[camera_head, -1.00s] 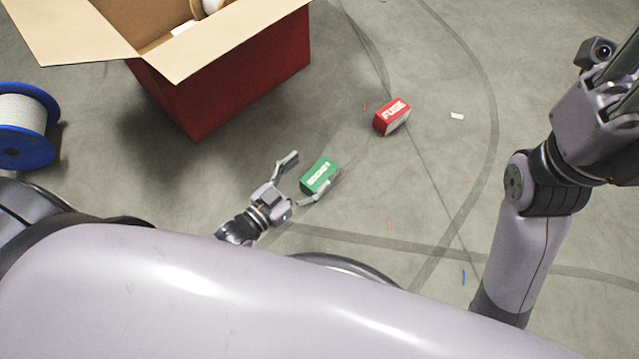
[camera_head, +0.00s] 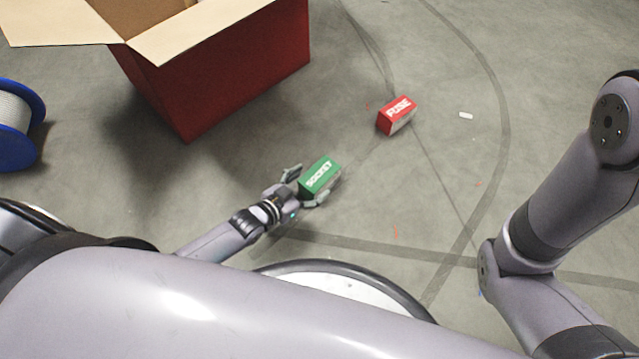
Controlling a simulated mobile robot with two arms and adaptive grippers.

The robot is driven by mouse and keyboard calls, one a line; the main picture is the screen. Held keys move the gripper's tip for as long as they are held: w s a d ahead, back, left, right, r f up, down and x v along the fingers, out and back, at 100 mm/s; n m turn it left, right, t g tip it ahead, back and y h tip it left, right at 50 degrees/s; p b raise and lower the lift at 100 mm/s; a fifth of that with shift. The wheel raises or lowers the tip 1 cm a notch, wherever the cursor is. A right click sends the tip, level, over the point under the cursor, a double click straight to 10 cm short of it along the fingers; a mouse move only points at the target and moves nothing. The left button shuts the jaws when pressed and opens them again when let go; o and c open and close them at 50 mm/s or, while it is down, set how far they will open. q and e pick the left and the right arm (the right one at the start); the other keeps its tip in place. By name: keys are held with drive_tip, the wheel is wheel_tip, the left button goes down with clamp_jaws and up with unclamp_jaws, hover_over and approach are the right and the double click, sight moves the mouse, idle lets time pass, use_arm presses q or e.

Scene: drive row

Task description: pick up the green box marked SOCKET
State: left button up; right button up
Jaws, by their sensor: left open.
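The green box marked SOCKET (camera_head: 321,176) lies on the grey floor near the middle of the head view. My left gripper (camera_head: 305,187) is at its lower left end, with one finger on its upper left side and the other along its lower side. The jaws are open around the near end of the box. Whether a finger touches it I cannot tell. My right arm comes in at the right edge, but its gripper is out of the picture.
A red box marked FUSE (camera_head: 397,116) lies up and right of the green one. A big red carton with open flaps (camera_head: 235,75) stands at upper left. A blue-rimmed spool (camera_head: 16,125) is at the left edge. The floor right of the boxes is mostly clear.

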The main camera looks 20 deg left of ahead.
sight(320, 175)
use_arm(q)
drive_tip(key=shift+w+d+f, duration=0.1)
drive_tip(key=shift+w, duration=0.1)
drive_tip(key=shift+w+f+b, duration=0.15)
drive_tip(key=shift+w+b, duration=0.05)
drive_tip(key=shift+b, duration=0.15)
drive_tip(key=b+x, duration=0.4)
drive_tip(key=shift+w+d, duration=0.1)
drive_tip(key=shift+w, duration=0.25)
drive_tip(key=shift+c, duration=0.5)
drive_tip(key=c, duration=1.3)
drive_tip(key=shift+o, duration=0.2)
